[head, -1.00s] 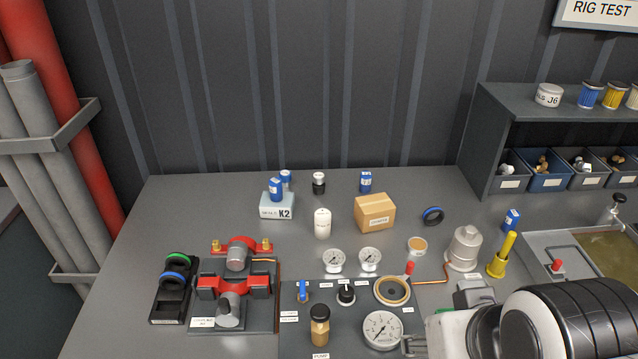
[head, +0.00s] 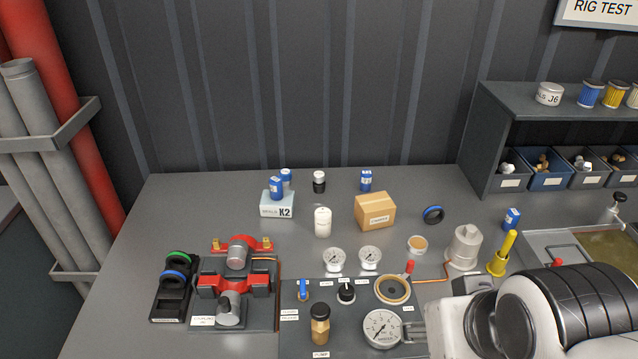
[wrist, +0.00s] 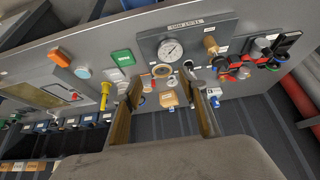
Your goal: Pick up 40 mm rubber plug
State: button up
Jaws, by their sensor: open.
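No item in these frames can be clearly told as the 40 mm rubber plug. Small parts lie in the bins (head: 567,184) under the shelf at the right, too small to identify. In the wrist view my gripper (wrist: 160,83) is open, its two brown-faced fingers apart with nothing held between them. The cardboard box (wrist: 169,99) shows beyond the gap between the fingers. In the head view my arm comes in from the lower right, over the right end of the pump panel, and my fingers are largely hidden.
The pump panel (head: 290,342) with a gauge (head: 381,329) is at the front. The cardboard box (head: 375,211), white K2 block (head: 277,211) and white bottle (head: 323,223) stand behind. A yellow post (head: 503,252) and tray (head: 535,243) are at right. The table's back left is clear.

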jog(key=w+r+n+t, duration=0.1)
jog(key=w+t, duration=0.4)
jog(key=w, duration=2.8)
jog(key=w+a+f+n+t+y, duration=0.1)
jog(key=w+a+f, duration=0.15)
jog(key=w, duration=0.35)
jog(key=w+a+f+n+y, duration=0.1)
jog(key=w+f, duration=0.3)
jog(key=w, duration=0.2)
jog(key=n+t+y, duration=0.1)
jog(key=y, duration=0.2)
send_near(320, 177)
jog(key=shift+w+f, duration=0.1)
jog(key=shift+w, duration=0.75)
jog(key=shift+w+a+f+n+y, duration=0.2)
jog(key=shift+a+f+n+y, duration=0.1)
jog(key=shift+f, duration=0.15)
jog(key=shift+x, duration=1.25)
